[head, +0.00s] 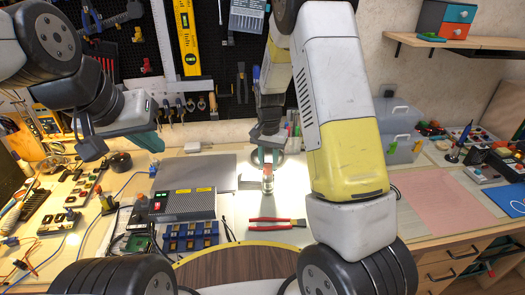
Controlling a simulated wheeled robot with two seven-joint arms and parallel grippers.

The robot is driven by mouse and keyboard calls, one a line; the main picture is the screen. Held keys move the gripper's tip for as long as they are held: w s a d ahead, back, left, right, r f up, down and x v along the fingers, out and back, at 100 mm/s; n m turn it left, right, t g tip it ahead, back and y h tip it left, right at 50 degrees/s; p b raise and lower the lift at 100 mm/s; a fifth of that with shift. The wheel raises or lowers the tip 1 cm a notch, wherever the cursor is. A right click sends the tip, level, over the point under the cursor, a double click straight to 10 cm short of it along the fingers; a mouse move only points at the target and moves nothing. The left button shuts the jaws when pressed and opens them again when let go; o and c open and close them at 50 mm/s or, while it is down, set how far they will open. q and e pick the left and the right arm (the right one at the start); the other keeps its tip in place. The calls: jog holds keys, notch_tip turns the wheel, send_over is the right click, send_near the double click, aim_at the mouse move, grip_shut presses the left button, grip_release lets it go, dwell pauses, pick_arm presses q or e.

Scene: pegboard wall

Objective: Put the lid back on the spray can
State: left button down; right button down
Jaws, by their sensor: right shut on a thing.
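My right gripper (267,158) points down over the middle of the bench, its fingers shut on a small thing. Directly at and below its fingertips a small upright cylinder (267,184), pale with a reddish part, shows. I cannot tell whether it is the spray can, its lid, or both together. The fingers and wrist of my right arm partly hide the area behind the cylinder.
Red-handled pliers (277,223) lie just in front of the cylinder. A grey power supply (184,204) and a blue parts tray (190,236) stand to its left. A pink mat (448,203) at the right is clear.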

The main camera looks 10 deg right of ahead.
jog(key=shift+c, duration=2.4)
grip_release()
jog(key=shift+r, duration=0.1)
jog(key=shift+r, duration=3.4)
grip_shut()
jog(key=shift+f, duration=0.15)
